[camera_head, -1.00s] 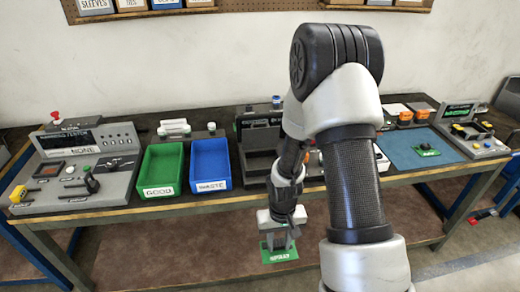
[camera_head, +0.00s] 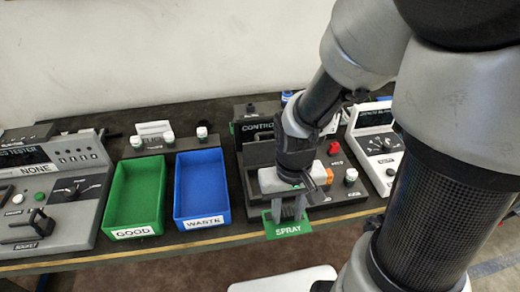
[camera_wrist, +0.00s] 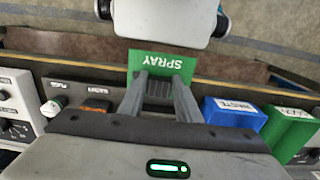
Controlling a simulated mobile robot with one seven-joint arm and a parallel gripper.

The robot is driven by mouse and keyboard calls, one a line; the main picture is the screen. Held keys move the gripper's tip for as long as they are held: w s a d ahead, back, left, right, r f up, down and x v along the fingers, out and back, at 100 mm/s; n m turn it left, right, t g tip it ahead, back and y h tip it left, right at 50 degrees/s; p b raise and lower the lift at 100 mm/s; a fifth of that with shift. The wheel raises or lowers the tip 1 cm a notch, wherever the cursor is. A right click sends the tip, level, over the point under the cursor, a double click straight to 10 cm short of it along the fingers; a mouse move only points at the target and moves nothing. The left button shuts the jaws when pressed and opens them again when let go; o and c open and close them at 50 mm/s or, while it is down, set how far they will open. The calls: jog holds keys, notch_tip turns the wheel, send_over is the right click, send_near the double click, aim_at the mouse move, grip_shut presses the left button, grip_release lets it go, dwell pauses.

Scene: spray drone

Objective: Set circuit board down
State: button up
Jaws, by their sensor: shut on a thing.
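My gripper points down and is shut on the board. In the wrist view the board (camera_wrist: 166,62) sticks out beyond the fingertips (camera_wrist: 157,85), its white label showing. Whether the board touches anything beneath it cannot be told. The dark control unit (camera_head: 254,132) stands behind and partly hidden by my gripper.
A green GOOD bin (camera_head: 137,194) and a blue WASTE bin (camera_head: 202,186) stand empty to the left of my gripper. A grey tester (camera_head: 60,195) stands at the far left. A panel with a dial (camera_head: 377,143) is at the right. The wall lies behind the bench.

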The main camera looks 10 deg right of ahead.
jog(key=shift+w+f+p, duration=0.1)
jog(key=shift+w+f, duration=0.5)
jog(key=shift+w, duration=2.1)
jog(key=shift+w+f+p, duration=0.1)
jog(key=shift+w+f, duration=0.5)
jog(key=shift+w, duration=2.15)
jog(key=shift+w+f+p, duration=0.1)
jog(key=shift+w+f, duration=0.5)
jog(key=shift+w, duration=2.1)
jog(key=shift+f+b, duration=0.5)
jog(key=shift+f, duration=0.05)
jog(key=o, duration=1.1)
jog(key=shift+s, duration=0.1)
